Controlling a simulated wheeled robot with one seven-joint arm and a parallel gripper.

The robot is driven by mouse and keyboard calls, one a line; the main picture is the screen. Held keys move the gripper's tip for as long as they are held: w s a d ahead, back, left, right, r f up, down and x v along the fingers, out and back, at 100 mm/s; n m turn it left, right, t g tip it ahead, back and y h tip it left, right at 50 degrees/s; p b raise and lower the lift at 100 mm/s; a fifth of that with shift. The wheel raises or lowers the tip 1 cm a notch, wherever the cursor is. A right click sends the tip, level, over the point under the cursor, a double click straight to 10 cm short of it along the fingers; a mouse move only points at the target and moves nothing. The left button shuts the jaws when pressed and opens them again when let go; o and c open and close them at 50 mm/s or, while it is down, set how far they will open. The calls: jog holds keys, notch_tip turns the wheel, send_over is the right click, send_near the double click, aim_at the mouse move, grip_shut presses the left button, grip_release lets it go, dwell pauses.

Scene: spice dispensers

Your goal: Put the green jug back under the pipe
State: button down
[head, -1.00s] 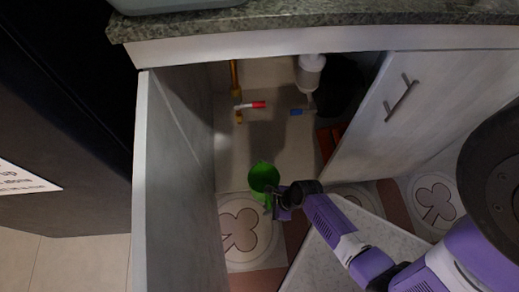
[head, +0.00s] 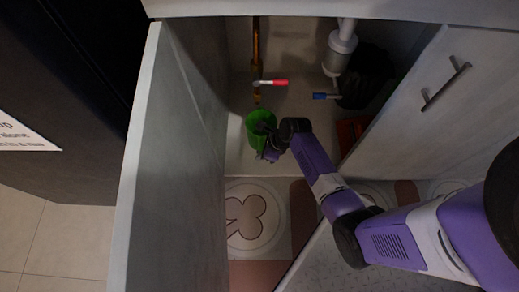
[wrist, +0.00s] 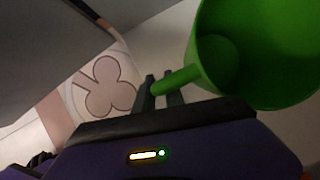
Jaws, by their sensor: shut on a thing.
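The green jug (head: 259,124) is in the head view, inside the open cabinet under the counter. My gripper (head: 270,147) is at its near right side. In the wrist view my gripper (wrist: 160,92) is shut on the handle of the green jug (wrist: 262,50), whose open mouth and inside show. A brass pipe (head: 257,50) comes down the cabinet's back left, with a red-handled valve (head: 273,82) near its lower end. The jug is just below and in front of the pipe's lower end in the picture. I cannot tell whether the jug touches the cabinet floor.
The left door (head: 165,170) stands open close to the jug's left. The right door (head: 420,100) is open too. A white drain pipe (head: 340,50), a blue-handled valve (head: 326,96), a dark bag (head: 365,80) and a red-orange box (head: 350,132) are to the right. A patterned mat (head: 250,222) lies in front.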

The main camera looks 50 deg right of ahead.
jog(key=f+b, duration=0.2)
jog(key=w+f+b, duration=0.1)
jog(key=shift+d+f, duration=0.3)
jog(key=shift+f, duration=0.05)
jog(key=shift+r, duration=0.15)
jog(key=c, duration=1.4)
grip_release()
